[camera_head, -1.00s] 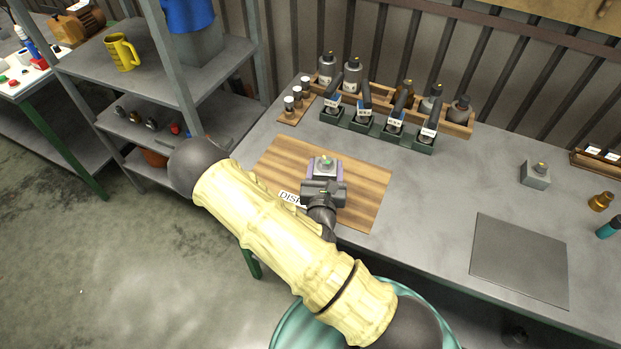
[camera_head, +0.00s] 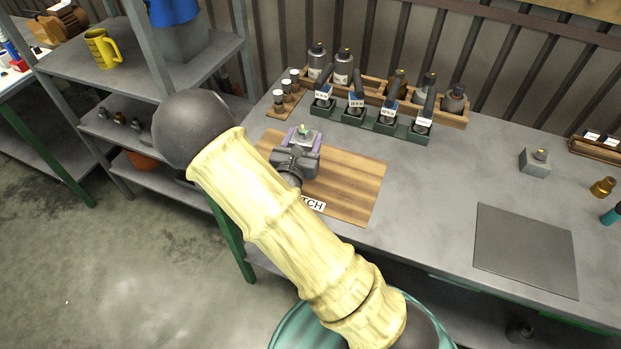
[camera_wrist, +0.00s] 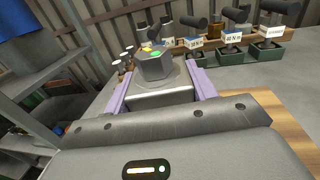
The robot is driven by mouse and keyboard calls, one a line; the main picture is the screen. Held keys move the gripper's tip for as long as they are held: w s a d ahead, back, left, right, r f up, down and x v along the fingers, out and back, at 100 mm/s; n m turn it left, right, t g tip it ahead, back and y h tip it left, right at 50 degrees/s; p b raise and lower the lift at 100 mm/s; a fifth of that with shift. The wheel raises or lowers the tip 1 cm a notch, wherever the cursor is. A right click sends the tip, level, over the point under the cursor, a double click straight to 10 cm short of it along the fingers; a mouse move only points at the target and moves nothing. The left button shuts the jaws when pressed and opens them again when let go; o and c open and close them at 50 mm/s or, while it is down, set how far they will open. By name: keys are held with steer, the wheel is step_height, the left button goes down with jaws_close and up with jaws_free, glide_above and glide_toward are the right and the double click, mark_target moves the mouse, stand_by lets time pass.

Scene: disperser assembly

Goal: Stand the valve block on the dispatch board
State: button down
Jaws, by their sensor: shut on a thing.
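The valve block is a grey block with a round top and a green mark (camera_head: 304,135). My gripper (camera_head: 303,142) is shut on it, with a purple finger on each side. In the wrist view the block (camera_wrist: 155,72) is upright between the purple fingers. The dispatch board (camera_head: 352,185) is a wooden board on the bench with a white label, partly hidden by my arm. The block is over the board's far left part. Its underside is hidden, so I cannot tell whether it touches the board.
A rack of several labelled dispersers (camera_head: 375,124) stands behind the board, with a wooden bottle tray (camera_head: 458,122) beyond. Small vials on a wooden strip (camera_head: 283,108) are close by at the far left. A similar grey block with a yellow mark (camera_head: 535,163) and a grey mat (camera_head: 525,250) are at right.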

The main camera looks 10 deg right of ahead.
steer(key=w+a+r+m+g+h+b, duration=0.1)
steer(key=w+a+r+h+b, duration=0.1)
steer(key=w+r+b, duration=0.2)
steer(key=shift+w+a+r+m+b, duration=0.25)
steer(key=shift+a+r+b, duration=0.2)
steer(key=shift+b, duration=0.25)
step_height(320, 180, down, 6)
steer(key=shift+f, duration=0.15)
steer(key=shift+f+b, duration=0.3)
steer(key=shift+f, duration=1.55)
steer(key=shift+f, duration=0.15)
steer(key=shift+c, duration=2.4)
jaws_free()
steer(key=shift+s, duration=0.1)
